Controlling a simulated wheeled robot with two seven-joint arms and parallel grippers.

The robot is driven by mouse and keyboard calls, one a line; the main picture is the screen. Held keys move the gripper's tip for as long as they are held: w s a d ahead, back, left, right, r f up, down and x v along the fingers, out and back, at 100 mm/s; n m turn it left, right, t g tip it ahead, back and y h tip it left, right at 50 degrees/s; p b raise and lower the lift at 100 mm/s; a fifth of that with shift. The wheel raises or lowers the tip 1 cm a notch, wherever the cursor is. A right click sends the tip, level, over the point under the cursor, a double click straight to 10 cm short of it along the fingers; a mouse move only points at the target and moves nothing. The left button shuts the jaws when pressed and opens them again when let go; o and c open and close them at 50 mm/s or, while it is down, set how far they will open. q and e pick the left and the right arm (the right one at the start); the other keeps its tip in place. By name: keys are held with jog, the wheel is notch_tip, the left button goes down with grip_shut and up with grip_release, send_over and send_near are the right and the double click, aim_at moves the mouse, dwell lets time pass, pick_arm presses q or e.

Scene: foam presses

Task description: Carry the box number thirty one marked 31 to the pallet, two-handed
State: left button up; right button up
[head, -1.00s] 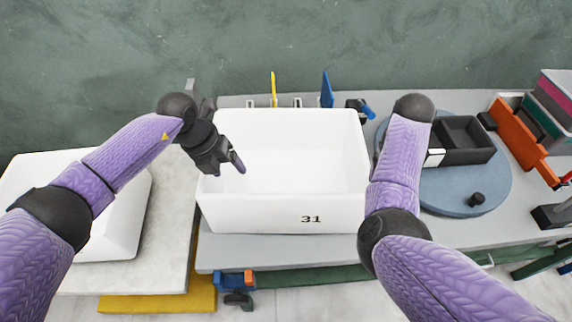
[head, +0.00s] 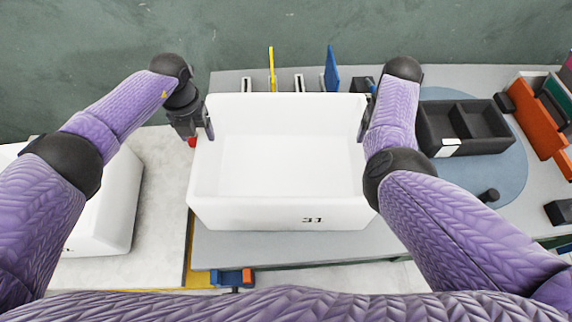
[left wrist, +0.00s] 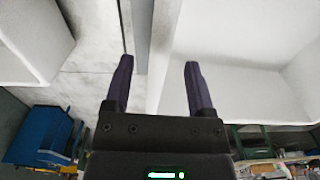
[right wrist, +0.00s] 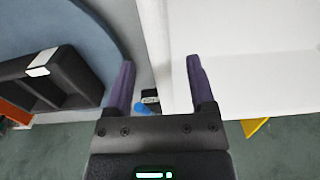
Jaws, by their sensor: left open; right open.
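The white open-topped box marked 31 (head: 270,212) sits upright and looks empty on the grey bench. My left gripper (head: 200,128) is open at its left wall, one finger inside the box. In the left wrist view the left wall (left wrist: 163,50) lies between the open fingers (left wrist: 158,85). My right gripper (head: 363,122) is at the right wall, mostly hidden by my forearm. In the right wrist view its open fingers (right wrist: 158,82) stand on either side of the right wall (right wrist: 155,35). I cannot tell whether the fingers touch the walls. No pallet is clearly identifiable.
Another white box (head: 112,215) stands on a pale slab (head: 160,180) at left. A black divided tray (head: 468,130) rests on a blue round plate (head: 500,190) at right. Yellow and blue upright pieces (head: 331,70) stand behind the box. A blue-and-orange item (head: 232,278) is at the bench's front.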

aim_at(201, 140)
pick_arm(q)
notch_tip(201, 140, down, 4)
jog(key=shift+w+f, duration=0.1)
jog(key=shift+w, duration=0.05)
jog(key=shift+f, duration=0.65)
pick_arm(e)
jog(key=shift+w+f, duration=0.1)
jog(key=shift+f, duration=2.6)
pick_arm(q)
grip_shut()
pick_arm(e)
grip_shut()
pick_arm(q)
jog(key=shift+r, duration=0.1)
